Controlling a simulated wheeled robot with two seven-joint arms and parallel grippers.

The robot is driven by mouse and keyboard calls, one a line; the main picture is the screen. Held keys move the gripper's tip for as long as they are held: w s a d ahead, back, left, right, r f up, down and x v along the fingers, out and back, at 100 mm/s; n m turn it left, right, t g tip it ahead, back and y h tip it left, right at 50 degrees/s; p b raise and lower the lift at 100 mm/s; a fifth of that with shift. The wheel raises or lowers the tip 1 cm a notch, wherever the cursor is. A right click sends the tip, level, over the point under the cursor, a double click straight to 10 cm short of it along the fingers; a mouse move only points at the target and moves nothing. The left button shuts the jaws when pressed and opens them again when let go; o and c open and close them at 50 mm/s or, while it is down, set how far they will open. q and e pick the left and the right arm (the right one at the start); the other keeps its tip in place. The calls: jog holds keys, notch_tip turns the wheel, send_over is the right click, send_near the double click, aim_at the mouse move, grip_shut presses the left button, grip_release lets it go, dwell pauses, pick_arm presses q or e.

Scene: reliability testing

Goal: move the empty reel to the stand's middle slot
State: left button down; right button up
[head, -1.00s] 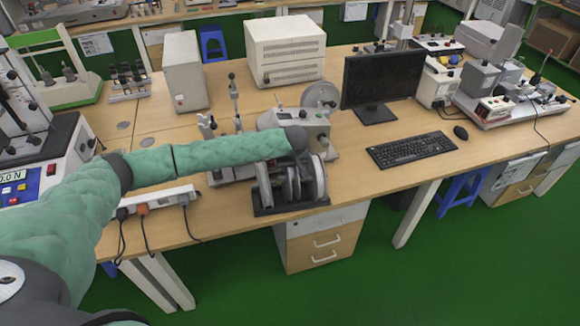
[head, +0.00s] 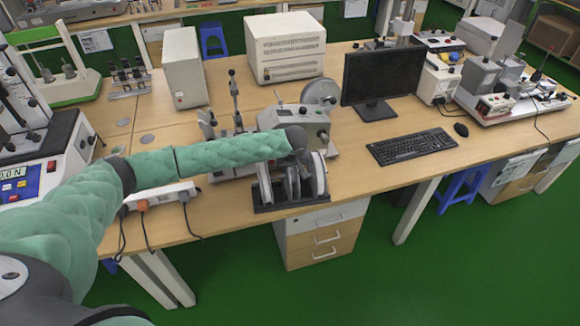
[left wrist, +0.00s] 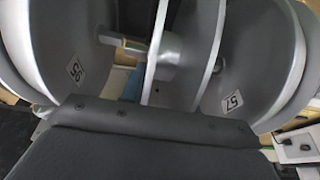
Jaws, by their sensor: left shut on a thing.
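The black stand (head: 292,204) sits at the front edge of the table and carries several grey reels side by side. A left reel (head: 265,184) and a right reel (head: 319,174) show in the head view. My left gripper (head: 300,155) reaches over the stand from the left and is shut on the empty reel; its fingertips are mostly hidden. I cannot tell whether the held reel touches the stand. My right gripper is out of view.
A grey-white machine (head: 302,120) stands close behind the stand. A monitor (head: 382,80) and keyboard (head: 411,147) are to the right. A power strip (head: 160,195) with plugs lies to the left. The table right of the stand's front is clear.

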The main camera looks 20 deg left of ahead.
pick_arm(q)
jog(key=shift+f, duration=0.3)
dwell(0.5)
jog(key=shift+c, duration=2)
grip_release()
jog(key=shift+p+v, duration=2.5)
jog(key=shift+p, duration=0.05)
jog(key=shift+s+r, duration=0.1)
jog(key=shift+r, duration=0.05)
jog(key=shift+v, duration=0.8)
